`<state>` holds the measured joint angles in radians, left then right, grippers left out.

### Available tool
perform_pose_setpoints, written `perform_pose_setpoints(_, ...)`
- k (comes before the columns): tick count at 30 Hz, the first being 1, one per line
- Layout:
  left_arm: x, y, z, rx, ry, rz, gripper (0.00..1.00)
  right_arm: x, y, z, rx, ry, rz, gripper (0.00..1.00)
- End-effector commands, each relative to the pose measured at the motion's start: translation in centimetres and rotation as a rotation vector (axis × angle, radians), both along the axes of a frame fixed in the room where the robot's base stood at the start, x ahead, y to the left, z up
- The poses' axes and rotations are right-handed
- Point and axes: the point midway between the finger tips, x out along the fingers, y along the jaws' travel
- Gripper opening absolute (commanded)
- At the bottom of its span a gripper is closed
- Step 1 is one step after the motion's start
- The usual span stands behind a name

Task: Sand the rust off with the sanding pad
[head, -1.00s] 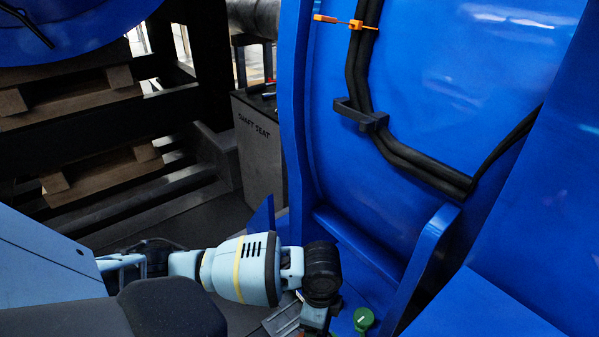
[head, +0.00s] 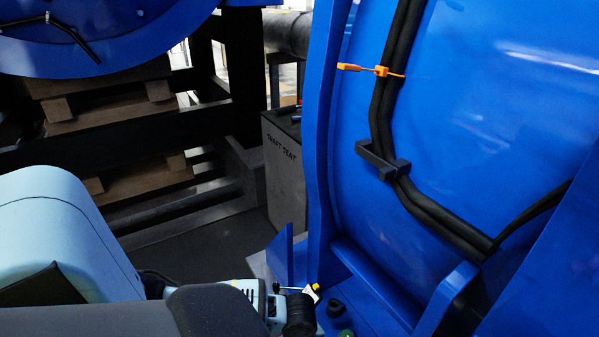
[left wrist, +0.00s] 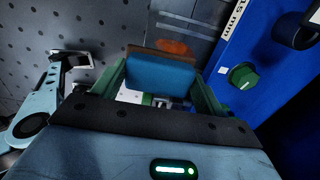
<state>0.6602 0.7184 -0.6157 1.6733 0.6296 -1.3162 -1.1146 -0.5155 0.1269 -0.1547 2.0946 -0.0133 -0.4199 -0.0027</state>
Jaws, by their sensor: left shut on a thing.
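My left gripper (left wrist: 160,98) has green fingers and is shut on a blue sanding pad (left wrist: 160,75) with a brown edge. An orange-brown rust patch (left wrist: 173,46) shows on a grey surface just beyond the pad's edge in the left wrist view. I cannot tell whether the pad touches that surface. In the head view only my left arm shows, low and left of centre; its fingers and the pad are out of sight. My right gripper cannot be made out in either view.
A big blue housing (head: 470,110) fills the right, with black cables (head: 383,110) and an orange tie (head: 381,71). A grey block marked SHAFT SEAT (head: 284,185) stands behind. A green knob (left wrist: 243,76) sits on blue metal beside the gripper. Wooden pallets (head: 105,105) are at left.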

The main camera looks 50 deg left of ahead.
Motion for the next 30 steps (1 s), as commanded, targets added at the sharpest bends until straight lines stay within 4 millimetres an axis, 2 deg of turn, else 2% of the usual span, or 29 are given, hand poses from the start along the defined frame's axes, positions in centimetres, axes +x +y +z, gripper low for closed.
perform_pose_setpoints(3, 0.1, 0.3, 0.3, 0.002, -0.006, 0.000, 0.54, 0.3, 0.0, 0.8, 0.001, -0.009, -0.001, 0.36)
perform_pose_setpoints(8, 0.0, 0.2, -1.6, 0.001, -0.002, 0.000, 0.54, 0.0, 0.0, -0.4, 0.001, 0.000, -0.002, 0.36)
perform_pose_setpoints(21, 0.0, 0.2, -6.1, 0.002, -0.001, -0.001, 0.54, 0.6, -0.2, -2.6, -0.004, -0.002, 0.001, 0.36)
perform_pose_setpoints(30, 0.1, 0.2, -7.8, 0.002, -0.003, 0.000, 0.54, 0.0, -0.7, -3.6, -0.011, 0.014, 0.002, 0.36)
